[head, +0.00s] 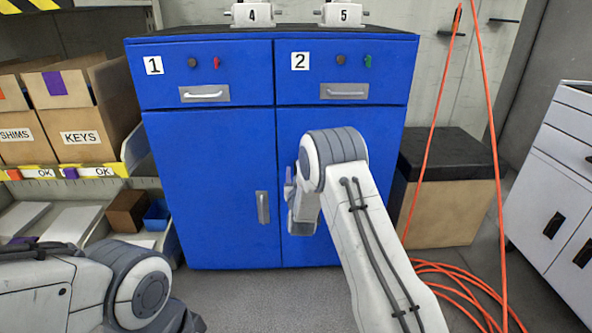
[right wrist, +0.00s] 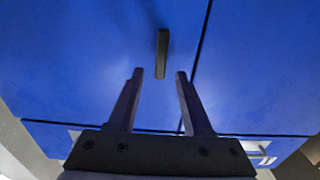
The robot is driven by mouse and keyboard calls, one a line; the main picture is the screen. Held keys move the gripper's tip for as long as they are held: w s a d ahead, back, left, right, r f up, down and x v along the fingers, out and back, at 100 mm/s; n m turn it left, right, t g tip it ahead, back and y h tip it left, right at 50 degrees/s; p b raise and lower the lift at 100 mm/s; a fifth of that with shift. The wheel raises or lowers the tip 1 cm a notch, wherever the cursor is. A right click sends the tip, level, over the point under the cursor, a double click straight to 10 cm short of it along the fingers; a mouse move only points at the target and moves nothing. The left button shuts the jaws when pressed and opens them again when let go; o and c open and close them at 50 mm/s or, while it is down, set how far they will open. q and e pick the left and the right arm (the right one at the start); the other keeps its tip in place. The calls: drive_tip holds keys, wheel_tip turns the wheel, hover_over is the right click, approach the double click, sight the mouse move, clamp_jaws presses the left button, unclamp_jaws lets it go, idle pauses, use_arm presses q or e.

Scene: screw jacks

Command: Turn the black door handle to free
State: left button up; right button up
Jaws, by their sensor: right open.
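The black door handle (right wrist: 162,53) shows in the right wrist view as a dark upright bar on a blue door, beside the door seam. My right gripper (right wrist: 159,74) is open and empty, with its two fingers pointing at the handle, one to each side of it in the picture; whether they reach around it I cannot tell. In the head view my right gripper (head: 291,190) is mostly hidden behind my right arm, in front of the right door of the blue cabinet (head: 215,165). The black handle is hidden there. My left gripper is out of view.
A grey handle (head: 262,207) is on the left door. Shelves with cardboard boxes (head: 88,135) stand left. A black-topped box (head: 447,190) and an orange hose (head: 470,285) are right.

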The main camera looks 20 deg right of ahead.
drive_tip(key=shift+b+x, duration=0.5)
drive_tip(key=shift+x, duration=1.95)
drive_tip(key=shift+a, duration=0.1)
clamp_jaws()
